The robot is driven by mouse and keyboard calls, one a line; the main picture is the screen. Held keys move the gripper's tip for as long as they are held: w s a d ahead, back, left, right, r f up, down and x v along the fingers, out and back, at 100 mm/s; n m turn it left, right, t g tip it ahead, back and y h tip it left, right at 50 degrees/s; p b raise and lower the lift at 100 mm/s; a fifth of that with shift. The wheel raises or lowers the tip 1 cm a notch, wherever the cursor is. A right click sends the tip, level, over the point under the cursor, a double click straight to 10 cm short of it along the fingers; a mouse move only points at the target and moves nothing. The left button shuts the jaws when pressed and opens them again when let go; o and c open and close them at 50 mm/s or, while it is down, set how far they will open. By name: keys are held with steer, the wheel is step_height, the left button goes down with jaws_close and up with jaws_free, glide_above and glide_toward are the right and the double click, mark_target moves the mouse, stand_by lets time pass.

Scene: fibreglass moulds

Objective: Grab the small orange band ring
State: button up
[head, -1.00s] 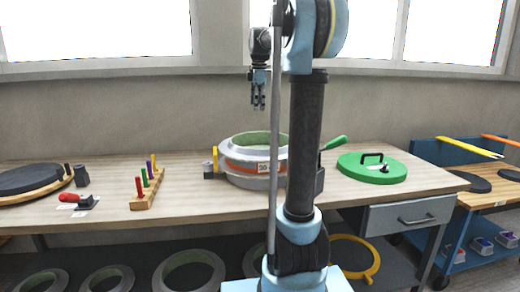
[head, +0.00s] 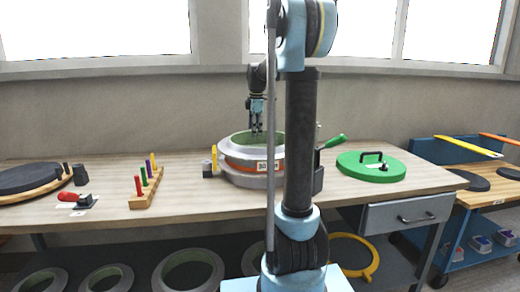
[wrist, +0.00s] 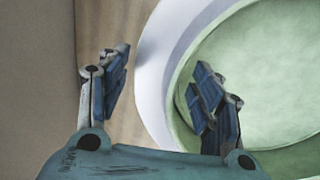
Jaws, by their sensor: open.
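A round grey mould ring with an orange band (head: 238,163) around its side and a pale green inside stands on the workbench in the head view. Part of it is hidden behind my arm. In the wrist view its pale rim (wrist: 172,42) curves between my fingers. My gripper (head: 256,130) is open and empty, pointing down at the mould's top. In the wrist view my gripper (wrist: 160,68) has its left finger on the outer side of the rim and its right finger over the green inside. I cannot tell whether either finger touches the rim.
A yellow-handled clamp (head: 214,160) stands at the mould's left, a green handle (head: 335,141) at its right. A green lid (head: 370,167) lies farther right. A wooden peg rack (head: 146,188) stands left. The wooden bench top (head: 110,165) between is mostly clear.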

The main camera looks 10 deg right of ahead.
steer(key=shift+x, duration=1.5)
steer(key=shift+s, duration=0.1)
jaws_close()
